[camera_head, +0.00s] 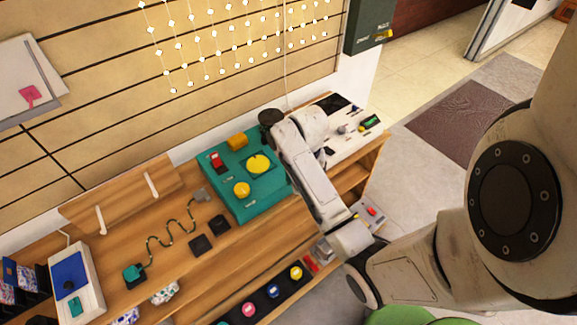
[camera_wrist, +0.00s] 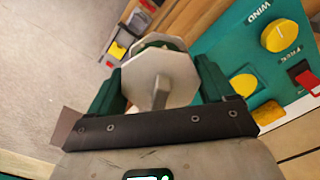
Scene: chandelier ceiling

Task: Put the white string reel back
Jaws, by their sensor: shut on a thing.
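The reel (camera_wrist: 158,75), with pale grey eight-sided flanges and a short stub at its centre, is in the wrist view. My gripper (camera_wrist: 157,84) is shut on it, with a dark green finger on each side. The reel is held in front of the camera, left of the teal panel (camera_wrist: 222,38). A little green shows behind its near flange; I cannot make out string on it. In the head view my arm crosses the bench's right part, and I cannot clearly tell the gripper or reel there.
The teal panel (camera_head: 265,193) has yellow knobs and a red switch. A white panel (camera_head: 343,143) stands at the bench's right end. A black strip with coloured round pieces (camera_head: 273,290) lies at the front. Bare bench wood (camera_head: 170,275) shows at left, open floor (camera_head: 426,165) at right.

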